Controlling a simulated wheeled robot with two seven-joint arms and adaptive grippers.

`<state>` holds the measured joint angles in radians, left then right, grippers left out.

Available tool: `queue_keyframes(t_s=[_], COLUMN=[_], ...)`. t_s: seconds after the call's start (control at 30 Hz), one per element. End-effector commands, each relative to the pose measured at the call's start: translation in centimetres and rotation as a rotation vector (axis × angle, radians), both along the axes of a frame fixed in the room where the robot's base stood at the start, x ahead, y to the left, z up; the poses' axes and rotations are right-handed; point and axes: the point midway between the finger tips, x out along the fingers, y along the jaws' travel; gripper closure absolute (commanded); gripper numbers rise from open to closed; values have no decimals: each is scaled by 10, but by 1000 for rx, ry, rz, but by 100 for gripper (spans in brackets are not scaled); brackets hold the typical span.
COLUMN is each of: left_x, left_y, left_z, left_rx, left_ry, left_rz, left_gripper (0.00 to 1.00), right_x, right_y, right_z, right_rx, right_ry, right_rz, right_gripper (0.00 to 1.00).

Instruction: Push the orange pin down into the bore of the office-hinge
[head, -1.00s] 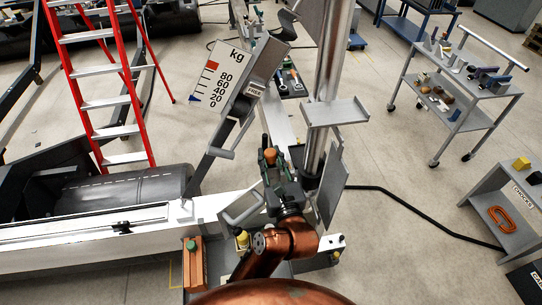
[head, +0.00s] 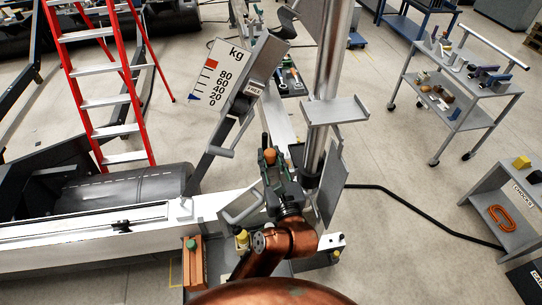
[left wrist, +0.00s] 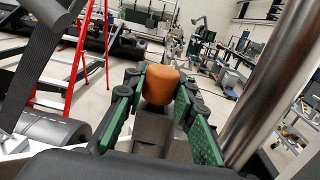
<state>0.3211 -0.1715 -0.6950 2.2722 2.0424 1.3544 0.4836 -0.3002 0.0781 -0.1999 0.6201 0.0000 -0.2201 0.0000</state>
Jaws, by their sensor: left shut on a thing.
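The orange pin (left wrist: 160,68) shows its rounded orange head in the left wrist view, between the two green fingers of my left gripper (left wrist: 160,84). In the head view, the orange head (head: 270,155) is a small spot at the tip of my left gripper (head: 269,162), beside the metal post. My left gripper is shut on the pin. A grey block (left wrist: 164,130) shows below the pin head in the left wrist view; I cannot tell whether it is the hinge. The bore and the pin's lower part are hidden. My right gripper is not in view.
A shiny metal post (head: 327,110) with a grey plate stands close to my left gripper's right. A kg scale board (head: 216,80) rises behind. A red ladder (head: 104,90) and black roller (head: 125,188) are at left, a grey cart (head: 455,95) at right.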

Motion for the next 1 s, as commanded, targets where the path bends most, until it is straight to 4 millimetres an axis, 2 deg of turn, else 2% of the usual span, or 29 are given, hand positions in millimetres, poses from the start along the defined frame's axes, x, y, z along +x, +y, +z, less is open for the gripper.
queue_keyframes(t_s=[0.03,1.0], left_x=[-7,-7], left_y=[-8,-6], left_z=[-1,37], left_rx=[-38,-39], left_ry=[28,25], left_rz=[-6,-3], left_gripper=[100,100], right_x=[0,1], right_y=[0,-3], right_z=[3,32], right_rx=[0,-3], right_ry=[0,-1], right_rz=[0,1], right_gripper=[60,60])
